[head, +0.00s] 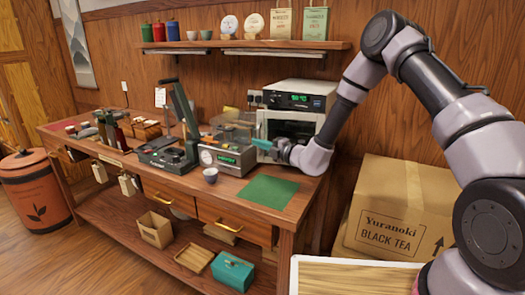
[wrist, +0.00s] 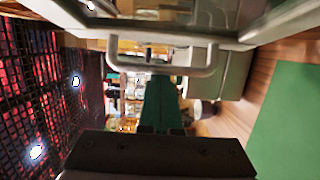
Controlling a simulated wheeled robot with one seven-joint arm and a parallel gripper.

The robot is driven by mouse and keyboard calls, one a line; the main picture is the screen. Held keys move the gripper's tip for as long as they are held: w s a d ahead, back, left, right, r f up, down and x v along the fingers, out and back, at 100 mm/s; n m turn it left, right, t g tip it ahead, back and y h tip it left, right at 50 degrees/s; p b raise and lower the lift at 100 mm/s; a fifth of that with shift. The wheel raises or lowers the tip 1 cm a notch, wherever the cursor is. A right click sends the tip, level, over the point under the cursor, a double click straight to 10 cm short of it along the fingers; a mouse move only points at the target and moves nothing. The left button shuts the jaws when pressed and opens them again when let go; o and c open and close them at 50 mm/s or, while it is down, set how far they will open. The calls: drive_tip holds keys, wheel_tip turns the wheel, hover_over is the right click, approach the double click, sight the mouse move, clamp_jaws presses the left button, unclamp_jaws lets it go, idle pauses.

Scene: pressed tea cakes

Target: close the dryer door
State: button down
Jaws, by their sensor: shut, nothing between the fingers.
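The dryer (head: 306,88) is a pale box with a lit green display, standing at the right end of the bench. Its dark front opening shows beneath the display, so the door looks open; how far is hard to tell. In the wrist view the door's pale frame (wrist: 245,42) and its grey bar handle (wrist: 165,70) cross the top. My gripper (head: 262,145) is in front of the dryer, its teal fingers shut and empty. In the wrist view my gripper (wrist: 161,90) points towards the handle, its tips close to the bar; contact is unclear.
A scale-like device (head: 226,157) with a display stands left of my gripper. A cardboard box (head: 400,205) stands right of the bench. A shelf (head: 240,45) runs above.

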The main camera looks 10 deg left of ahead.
drive_tip(key=shift+w+a, duration=0.2)
drive_tip(key=shift+w, duration=2.5)
drive_tip(key=shift+s, duration=0.15)
